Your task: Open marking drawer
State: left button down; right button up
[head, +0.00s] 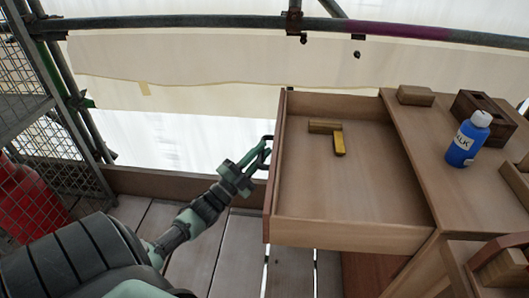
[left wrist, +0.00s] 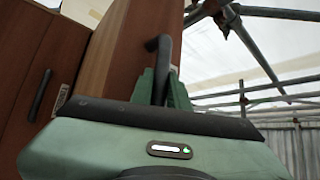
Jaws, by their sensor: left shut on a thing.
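The marking drawer (head: 350,190) is pulled out of the wooden bench toward the left in the head view. Two yellow pieces (head: 331,131) lie inside it, near its far end. My left gripper (head: 258,163) is at the drawer's front and is shut on its dark handle (head: 268,142). The left wrist view shows the green fingers around the dark handle (left wrist: 158,62) on the wooden drawer front (left wrist: 130,50). My right gripper is not in view.
A blue bottle (head: 467,138), a dark wooden block with holes (head: 484,114) and a small wooden block (head: 415,95) stand on the bench top (head: 420,150). Scaffold tubes and mesh (head: 25,90) stand at the left. Plank flooring (head: 200,262) lies below.

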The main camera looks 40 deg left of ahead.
pick_arm(q)
jog(key=c, duration=1.4)
grip_release()
jog(key=shift+f, duration=0.1)
jog(key=shift+o, duration=0.2)
jog(key=v, duration=0.7)
jog(key=shift+s+f, duration=0.15)
jog(key=shift+s, duration=0.2)
